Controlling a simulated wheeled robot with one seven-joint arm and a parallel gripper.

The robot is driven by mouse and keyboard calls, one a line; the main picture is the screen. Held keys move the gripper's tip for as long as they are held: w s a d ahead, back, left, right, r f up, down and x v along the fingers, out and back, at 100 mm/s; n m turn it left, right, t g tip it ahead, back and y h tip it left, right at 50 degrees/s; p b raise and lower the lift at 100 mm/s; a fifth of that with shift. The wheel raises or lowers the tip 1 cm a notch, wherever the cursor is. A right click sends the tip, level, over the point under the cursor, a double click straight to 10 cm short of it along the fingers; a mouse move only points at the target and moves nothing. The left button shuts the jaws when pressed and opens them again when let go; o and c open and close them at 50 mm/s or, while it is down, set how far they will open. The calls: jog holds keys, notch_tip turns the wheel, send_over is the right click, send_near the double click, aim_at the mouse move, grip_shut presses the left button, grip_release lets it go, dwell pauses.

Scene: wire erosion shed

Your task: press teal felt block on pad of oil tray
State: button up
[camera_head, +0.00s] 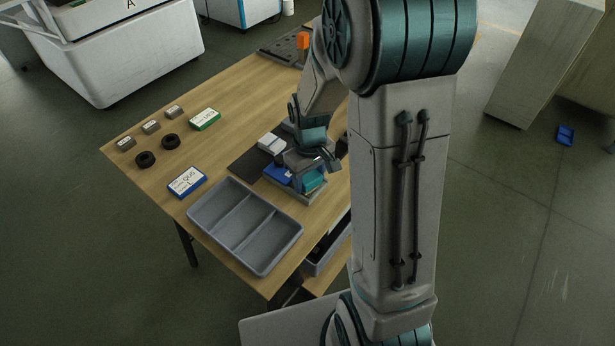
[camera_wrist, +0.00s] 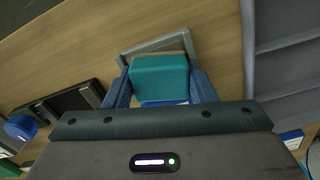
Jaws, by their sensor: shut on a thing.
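My gripper (camera_head: 304,165) is over the right part of the table. It is shut on the teal felt block (camera_wrist: 160,78), which sits between its two blue fingers in the wrist view. The block also shows in the head view (camera_head: 314,181), below the gripper. A small grey tray (camera_head: 311,200), which looks like the oil tray, lies under the block; its grey rim (camera_wrist: 152,43) shows beyond the block in the wrist view. Something blue (camera_head: 277,175) is left of the block. The pad is not clearly seen, and I cannot tell whether the block touches it.
A grey three-compartment tray (camera_head: 203,207) lies at the table's near edge. A blue-and-white box (camera_head: 187,181), a green-and-white box (camera_head: 205,119), black rings (camera_head: 145,159) and small labelled grey blocks (camera_head: 151,127) stand left. A dark mat (camera_head: 246,166) and white block (camera_head: 271,143) are close by.

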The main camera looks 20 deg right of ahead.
jog(key=shift+r+p, duration=2.65)
jog(key=shift+r, duration=0.85)
